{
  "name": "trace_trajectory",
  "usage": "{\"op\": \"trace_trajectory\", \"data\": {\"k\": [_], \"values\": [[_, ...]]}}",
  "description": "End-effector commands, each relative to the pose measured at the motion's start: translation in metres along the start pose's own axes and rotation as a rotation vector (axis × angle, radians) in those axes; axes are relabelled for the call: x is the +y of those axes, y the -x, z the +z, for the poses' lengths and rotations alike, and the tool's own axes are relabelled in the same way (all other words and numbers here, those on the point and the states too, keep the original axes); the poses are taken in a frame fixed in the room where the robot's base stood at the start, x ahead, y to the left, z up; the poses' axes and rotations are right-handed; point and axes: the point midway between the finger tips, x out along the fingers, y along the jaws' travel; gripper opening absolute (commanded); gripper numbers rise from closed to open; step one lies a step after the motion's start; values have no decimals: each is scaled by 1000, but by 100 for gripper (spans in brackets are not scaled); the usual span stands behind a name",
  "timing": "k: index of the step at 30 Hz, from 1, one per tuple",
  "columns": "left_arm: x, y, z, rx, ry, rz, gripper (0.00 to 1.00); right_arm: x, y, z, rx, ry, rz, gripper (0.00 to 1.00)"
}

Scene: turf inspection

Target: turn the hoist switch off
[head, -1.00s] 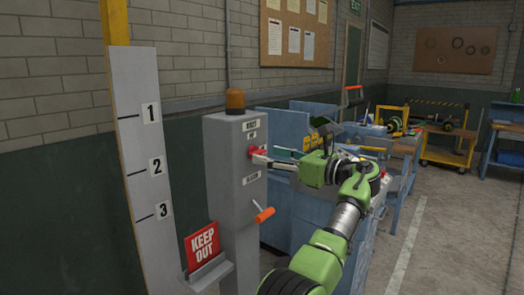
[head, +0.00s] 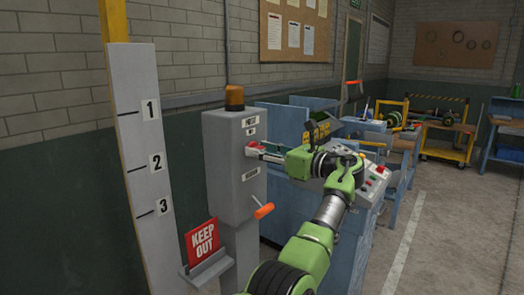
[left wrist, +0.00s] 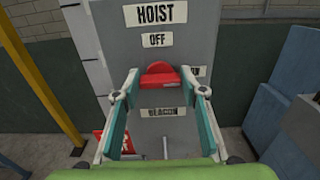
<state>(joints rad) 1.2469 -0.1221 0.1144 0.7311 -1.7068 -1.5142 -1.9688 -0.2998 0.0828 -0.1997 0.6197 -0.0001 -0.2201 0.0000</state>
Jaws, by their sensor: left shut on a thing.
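The hoist switch has a red handle (head: 251,149) on the front of a grey post (head: 222,172). It also shows in the left wrist view (left wrist: 158,74), just below the "OFF" label (left wrist: 157,40), with its long side roughly level. A second label, partly hidden, lies to its right. My left gripper (head: 262,152) is at the switch, shut on the red handle. In the left wrist view its two fingertips (left wrist: 160,83) stand on either side of the handle. The exact contact is hard to see. My right gripper is not in view.
An orange beacon (head: 234,98) tops the post. An orange-handled crank (head: 263,211) sticks out lower down. A red "KEEP OUT" sign (head: 202,241) stands on a bracket at the post's left. A blue console (head: 290,205) stands close on the right. Open floor lies farther right.

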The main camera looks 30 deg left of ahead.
Motion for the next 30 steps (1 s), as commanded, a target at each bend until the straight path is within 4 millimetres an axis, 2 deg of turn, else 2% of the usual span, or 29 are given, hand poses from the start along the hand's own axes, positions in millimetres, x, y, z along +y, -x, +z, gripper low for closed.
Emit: {"op": "trace_trajectory", "data": {"k": [11, 30], "values": [[1, 0, 2, -2, 157, -1, 17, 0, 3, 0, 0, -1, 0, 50], [3, 0, -1, -2, 752, -2, 17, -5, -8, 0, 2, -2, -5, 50]]}}
